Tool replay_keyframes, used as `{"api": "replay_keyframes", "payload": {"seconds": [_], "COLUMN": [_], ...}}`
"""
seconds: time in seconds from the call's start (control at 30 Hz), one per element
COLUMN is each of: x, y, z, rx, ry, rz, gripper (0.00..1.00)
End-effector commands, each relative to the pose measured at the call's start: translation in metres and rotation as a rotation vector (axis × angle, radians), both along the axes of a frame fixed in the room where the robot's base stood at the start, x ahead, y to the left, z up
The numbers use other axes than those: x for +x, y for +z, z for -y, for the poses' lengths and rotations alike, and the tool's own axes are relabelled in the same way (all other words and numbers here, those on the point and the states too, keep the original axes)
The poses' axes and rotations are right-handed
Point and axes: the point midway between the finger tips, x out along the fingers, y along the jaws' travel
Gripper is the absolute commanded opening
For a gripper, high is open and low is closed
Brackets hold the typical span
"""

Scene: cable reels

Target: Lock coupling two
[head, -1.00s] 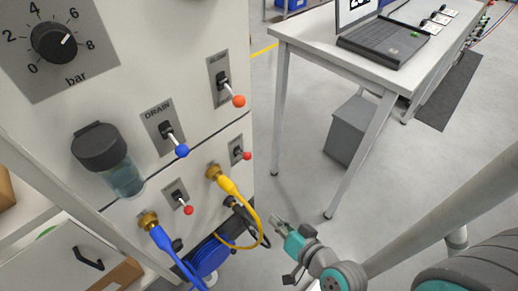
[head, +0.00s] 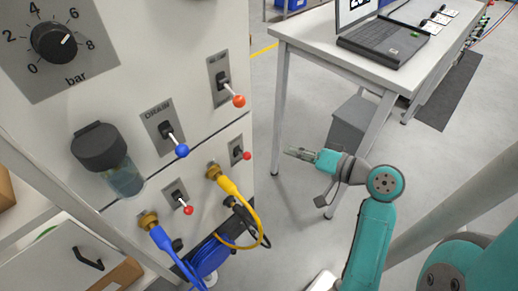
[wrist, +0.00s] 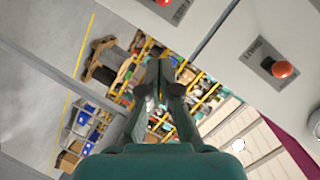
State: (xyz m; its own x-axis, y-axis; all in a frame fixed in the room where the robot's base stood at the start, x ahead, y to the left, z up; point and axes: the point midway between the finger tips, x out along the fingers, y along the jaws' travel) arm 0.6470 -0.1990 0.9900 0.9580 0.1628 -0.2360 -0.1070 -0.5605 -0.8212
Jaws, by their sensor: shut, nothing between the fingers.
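A grey panel carries two brass couplings: one (head: 148,220) with a blue hose and one (head: 213,171) with a yellow hose. A small red-knobbed lever (head: 186,209) is above right of the blue-hose coupling. Another red-knobbed lever (head: 246,155) is above right of the yellow-hose coupling. I cannot read which coupling is two. My gripper (head: 289,152) is shut and empty, in the air right of the panel, pointing left and apart from the levers. In the wrist view my gripper (wrist: 160,68) shows closed fingers, with a red-orange knob (wrist: 282,68) to their right.
Above are a DRAIN lever with a blue knob (head: 182,150), an orange-knobbed lever (head: 239,101), a bar dial (head: 54,42) and a clear-bowled filter (head: 122,178). A white table (head: 310,30) stands at the right, with a grey box (head: 352,122) under it.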

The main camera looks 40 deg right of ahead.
Motion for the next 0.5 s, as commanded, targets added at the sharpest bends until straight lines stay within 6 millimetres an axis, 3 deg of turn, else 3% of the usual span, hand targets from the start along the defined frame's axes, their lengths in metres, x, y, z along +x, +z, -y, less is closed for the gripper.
{"api": "replay_keyframes", "payload": {"seconds": [0.2,0.5], "x": [-0.007,-0.008], "y": [0.015,0.016], "z": [0.011,0.011], "rx": [-0.015,-0.016], "ry": [0.036,0.041], "rz": [0.004,0.004], "gripper": [0.00,0.00]}}
